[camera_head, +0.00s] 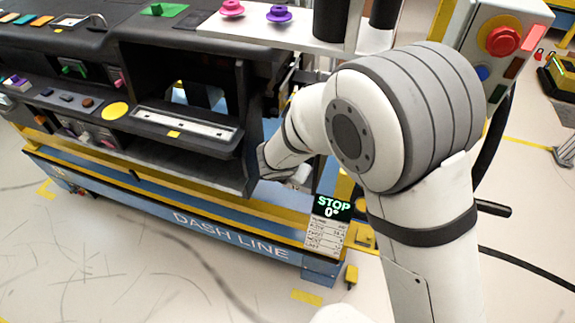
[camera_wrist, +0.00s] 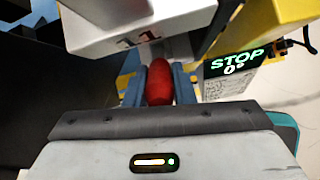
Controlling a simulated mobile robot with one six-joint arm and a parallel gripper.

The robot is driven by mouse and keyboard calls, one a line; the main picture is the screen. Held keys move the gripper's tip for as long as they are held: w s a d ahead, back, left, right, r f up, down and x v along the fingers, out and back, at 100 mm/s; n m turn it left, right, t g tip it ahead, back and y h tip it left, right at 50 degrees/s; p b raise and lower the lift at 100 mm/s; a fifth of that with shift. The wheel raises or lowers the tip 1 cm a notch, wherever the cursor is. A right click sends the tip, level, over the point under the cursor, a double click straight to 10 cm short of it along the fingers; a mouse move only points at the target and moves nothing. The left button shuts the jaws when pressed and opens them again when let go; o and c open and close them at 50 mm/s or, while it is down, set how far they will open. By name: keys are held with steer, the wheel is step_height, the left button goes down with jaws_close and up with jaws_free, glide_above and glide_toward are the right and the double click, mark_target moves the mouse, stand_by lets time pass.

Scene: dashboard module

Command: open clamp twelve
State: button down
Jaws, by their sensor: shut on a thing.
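In the wrist view, my gripper (camera_wrist: 159,88) is shut on a red handle (camera_wrist: 158,80), with one blue-grey finger on each side of it. The handle sits just below a white block (camera_wrist: 110,28) with dark figures on its front, partly cut off and not clearly readable. A black sign (camera_wrist: 235,60) beside it reads STOP 0°; it also shows in the head view (camera_head: 332,208). In the head view, my gripper and the red handle are hidden behind the dashboard's right end and my arm.
The dark dashboard module (camera_head: 190,145) stands on a blue and yellow cart (camera_head: 170,205) marked DASH LINE, left of my arm. A white shelf (camera_head: 290,35) carries pink and purple knobs. A control box with a red button (camera_head: 503,40) stands at the right.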

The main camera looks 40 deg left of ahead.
steer(key=shift+s, duration=0.15)
steer(key=c, duration=1.4)
jaws_free()
steer(key=shift+s, duration=0.15)
steer(key=shift+o, duration=0.8)
steer(key=v, duration=0.7)
steer(key=shift+r+p, duration=0.3)
steer(key=shift+r, duration=0.05)
steer(key=shift+s, duration=0.1)
